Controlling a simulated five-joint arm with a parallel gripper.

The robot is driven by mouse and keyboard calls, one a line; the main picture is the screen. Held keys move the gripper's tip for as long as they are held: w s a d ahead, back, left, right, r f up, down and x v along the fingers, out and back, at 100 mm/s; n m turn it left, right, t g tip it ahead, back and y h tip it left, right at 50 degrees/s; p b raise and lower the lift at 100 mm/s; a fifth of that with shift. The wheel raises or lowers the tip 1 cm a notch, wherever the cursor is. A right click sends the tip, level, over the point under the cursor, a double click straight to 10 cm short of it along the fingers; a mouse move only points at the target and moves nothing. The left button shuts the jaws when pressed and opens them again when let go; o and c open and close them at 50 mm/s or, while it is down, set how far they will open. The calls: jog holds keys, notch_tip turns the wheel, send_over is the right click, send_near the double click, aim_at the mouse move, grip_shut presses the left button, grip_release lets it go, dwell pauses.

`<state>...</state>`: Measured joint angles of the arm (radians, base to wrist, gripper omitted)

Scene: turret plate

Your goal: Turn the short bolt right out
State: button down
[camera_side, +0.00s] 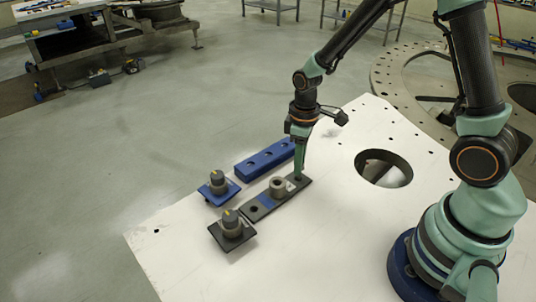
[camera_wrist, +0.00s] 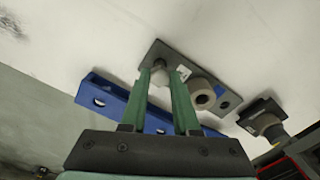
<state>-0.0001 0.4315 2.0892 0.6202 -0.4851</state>
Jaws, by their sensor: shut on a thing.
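The short bolt (camera_wrist: 159,66) is at one end of a dark flat plate (camera_wrist: 175,53), between my fingertips and largely hidden by them. My gripper (camera_side: 299,173) comes down upright over the far end of that plate (camera_side: 256,210) in the side view. In the wrist view my gripper (camera_wrist: 160,73) is shut on the short bolt with its two green fingers. A taller grey round piece with a hollow top (camera_side: 278,187) stands on the plate beside my fingers. It also shows in the wrist view (camera_wrist: 205,97). How far the bolt sits in its hole cannot be told.
A blue bar with holes (camera_side: 262,160) lies alongside the plate. Two grey knobs on square bases, one blue (camera_side: 218,186) and one black (camera_side: 231,229), stand nearer the camera. The white table (camera_side: 320,245) has a large round hole and free room toward my base.

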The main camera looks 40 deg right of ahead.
jog(key=shift+n, duration=0.5)
jog(key=shift+r, duration=0.1)
jog(key=shift+r, duration=3.45)
